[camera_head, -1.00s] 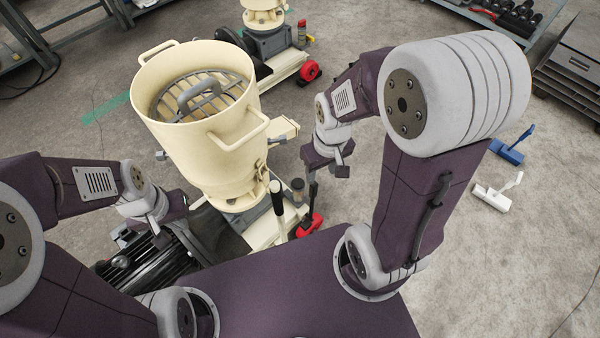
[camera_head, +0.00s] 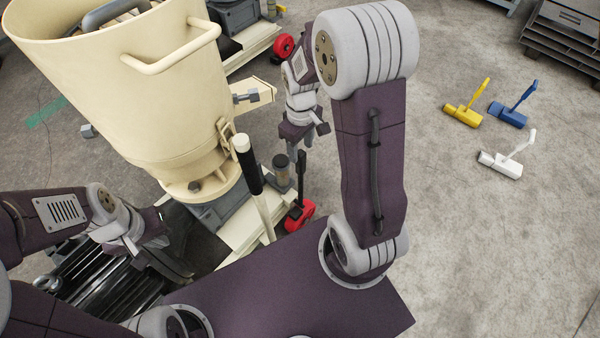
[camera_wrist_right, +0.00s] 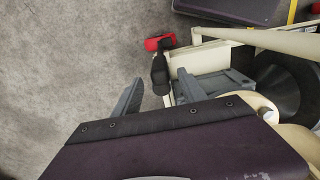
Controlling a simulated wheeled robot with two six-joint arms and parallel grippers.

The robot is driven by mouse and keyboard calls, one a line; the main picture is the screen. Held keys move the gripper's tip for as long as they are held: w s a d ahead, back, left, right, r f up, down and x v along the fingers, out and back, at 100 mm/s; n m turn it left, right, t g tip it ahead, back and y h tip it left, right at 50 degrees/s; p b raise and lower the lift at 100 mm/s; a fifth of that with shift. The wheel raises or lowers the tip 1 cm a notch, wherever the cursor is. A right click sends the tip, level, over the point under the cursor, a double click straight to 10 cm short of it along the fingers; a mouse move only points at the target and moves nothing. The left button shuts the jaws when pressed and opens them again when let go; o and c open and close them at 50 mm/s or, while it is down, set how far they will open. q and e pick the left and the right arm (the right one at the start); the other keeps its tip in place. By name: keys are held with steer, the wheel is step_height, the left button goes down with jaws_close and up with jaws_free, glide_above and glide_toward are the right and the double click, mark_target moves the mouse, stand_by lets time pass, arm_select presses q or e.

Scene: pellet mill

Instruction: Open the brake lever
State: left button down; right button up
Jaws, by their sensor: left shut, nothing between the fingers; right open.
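A red caster (camera_head: 299,215) with an upright black lever (camera_head: 300,172) stands at the mill's near right corner. In the right wrist view the red caster (camera_wrist_right: 160,42) and black lever (camera_wrist_right: 160,75) lie just beyond the fingertips, roughly between them. A taller lever (camera_head: 252,172) with a white knob and black grip rises left of it. Which one is the brake lever is not marked. My right gripper (camera_head: 317,135) is open, above and right of the black lever, seemingly apart from it. My left gripper (camera_head: 168,257) is shut and empty, low beside the motor.
The cream mill hopper (camera_head: 130,90) fills the upper left, with a ribbed black motor (camera_head: 85,285) below. Yellow (camera_head: 463,115), blue (camera_head: 508,114) and white (camera_head: 500,164) tools lie on the floor at right. A dark rack (camera_head: 565,40) stands far right. The floor between is clear.

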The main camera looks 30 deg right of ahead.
mark_target(301, 164)
step_height(301, 164, down, 9)
steer(key=b, duration=0.5)
steer(key=shift+r, duration=0.1)
jaws_close()
stand_by(1.2)
